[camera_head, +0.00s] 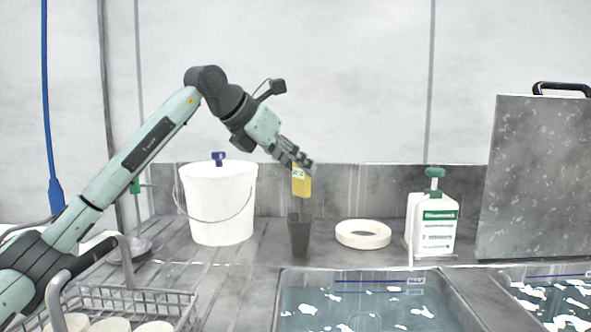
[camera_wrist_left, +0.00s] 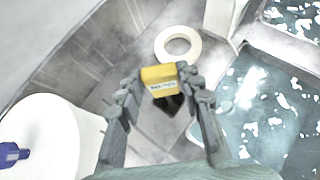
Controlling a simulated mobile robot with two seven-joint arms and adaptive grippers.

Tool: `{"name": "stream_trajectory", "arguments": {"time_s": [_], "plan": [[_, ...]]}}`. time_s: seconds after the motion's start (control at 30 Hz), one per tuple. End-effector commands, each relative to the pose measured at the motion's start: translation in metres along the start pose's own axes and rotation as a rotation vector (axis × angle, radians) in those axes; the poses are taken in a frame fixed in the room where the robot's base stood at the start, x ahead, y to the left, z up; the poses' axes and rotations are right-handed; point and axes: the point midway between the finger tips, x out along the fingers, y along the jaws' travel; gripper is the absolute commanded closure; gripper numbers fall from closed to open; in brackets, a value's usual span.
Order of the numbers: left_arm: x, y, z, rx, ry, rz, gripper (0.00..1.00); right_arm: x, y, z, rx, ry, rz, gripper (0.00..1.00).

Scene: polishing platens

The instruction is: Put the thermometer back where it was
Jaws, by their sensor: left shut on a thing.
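The yellow thermometer (camera_head: 301,182) is upright in the head view, above a dark grey holder (camera_head: 299,238) on the counter. Its thin lower part reaches down to the holder's mouth; I cannot tell how far inside it is. My left gripper (camera_head: 302,164) is shut on the thermometer's top. In the left wrist view the yellow thermometer (camera_wrist_left: 162,79) sits between the fingertips of my left gripper (camera_wrist_left: 160,88), with the dark holder (camera_wrist_left: 172,103) partly hidden below it. My right gripper is not in view.
A white bucket (camera_head: 218,205) stands left of the holder. A white ring (camera_head: 363,234) lies to its right, then a white bottle with a green top (camera_head: 434,225). Water-filled basins (camera_head: 365,305) are in front, a wire basket (camera_head: 150,300) at front left, and a grey slab (camera_head: 535,180) at right.

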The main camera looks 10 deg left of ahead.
Motion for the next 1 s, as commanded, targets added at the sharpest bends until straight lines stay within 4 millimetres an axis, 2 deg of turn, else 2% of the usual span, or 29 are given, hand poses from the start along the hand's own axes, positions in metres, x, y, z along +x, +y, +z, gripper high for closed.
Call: {"name": "stream_trajectory", "arguments": {"time_s": [0.37,0.4,0.53,0.87,1.0], "plan": [[0.002,0.000,-0.003,0.000,-0.001,0.000,0.85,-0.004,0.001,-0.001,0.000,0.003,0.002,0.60],[0.002,0.000,-0.002,0.000,-0.001,0.000,0.60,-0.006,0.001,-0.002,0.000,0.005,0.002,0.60],[0.002,0.000,-0.002,0.000,0.000,0.000,0.44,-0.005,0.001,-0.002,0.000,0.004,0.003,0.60],[0.000,0.000,0.000,0.000,-0.001,0.000,0.44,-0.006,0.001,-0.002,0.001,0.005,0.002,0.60],[-0.014,0.001,0.002,0.001,-0.004,0.002,0.44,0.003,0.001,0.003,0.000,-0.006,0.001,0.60]]}}
